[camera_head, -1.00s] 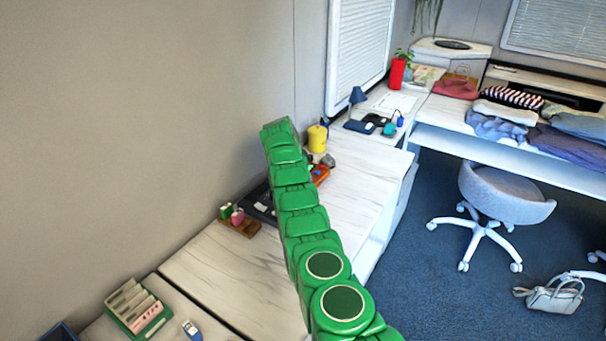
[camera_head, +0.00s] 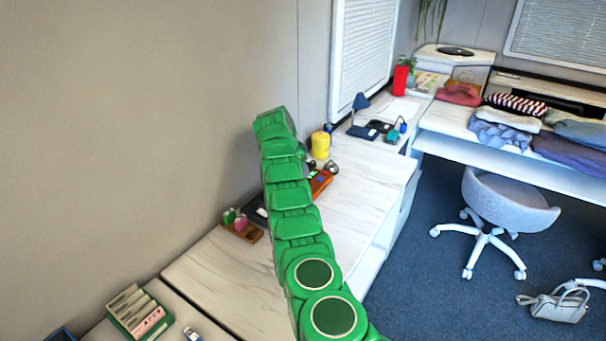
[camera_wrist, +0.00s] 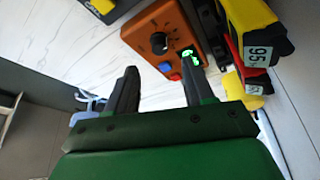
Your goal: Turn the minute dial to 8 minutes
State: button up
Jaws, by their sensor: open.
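The orange device (camera_wrist: 160,35) is in the upper middle of the wrist view. It has a round black dial (camera_wrist: 159,42) with a pale mark, a lit green display (camera_wrist: 190,58), a blue button (camera_wrist: 174,77) and a red button (camera_wrist: 165,67). My gripper (camera_wrist: 160,80) is open and empty, its dark fingers pointing at the device with the dial beyond and roughly between them. I cannot tell the exact gap. In the head view the orange device (camera_head: 320,184) is partly hidden by my green arm, and the gripper is hidden.
Yellow and red tools with black parts (camera_wrist: 245,30) stand right beside the device in the wrist view. A yellow container (camera_head: 320,145) and a wooden tray (camera_head: 243,232) share the white desk (camera_head: 355,215). Bare desk top lies right of my arm.

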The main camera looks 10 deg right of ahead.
jog(key=shift+a+r, duration=0.15)
jog(key=shift+r, duration=0.2)
jog(key=n+y, duration=0.1)
jog(key=n, duration=0.2)
jog(key=d+n+y, duration=0.1)
jog(key=n, duration=0.2)
jog(key=d+f+n, duration=0.1)
jog(key=n, duration=0.1)
jog(key=shift+w+d+n+t+y, duration=0.2)
jog(key=shift+n+t+y, duration=0.2)
jog(key=n, duration=0.1)
jog(key=n+y, duration=0.1)
jog(key=shift+s+d+n, duration=0.2)
jog(key=shift+d+n, duration=0.1)
jog(key=shift+n, duration=0.1)
jog(key=shift+w+d+f+n+t+y, duration=0.1)
jog(key=shift+f+n+t+y, duration=0.2)
jog(key=shift+f+n, duration=0.7)
jog(key=shift+w+d+f+n+t+y, duration=0.15)
jog(key=shift+f+n+t+y, duration=0.15)
jog(key=shift+f+n, duration=0.7)
jog(key=shift+w+d+f+n+t+y, duration=0.1)
jog(key=shift+f+n+t+y, duration=0.15)
jog(key=shift+f+n, duration=0.75)
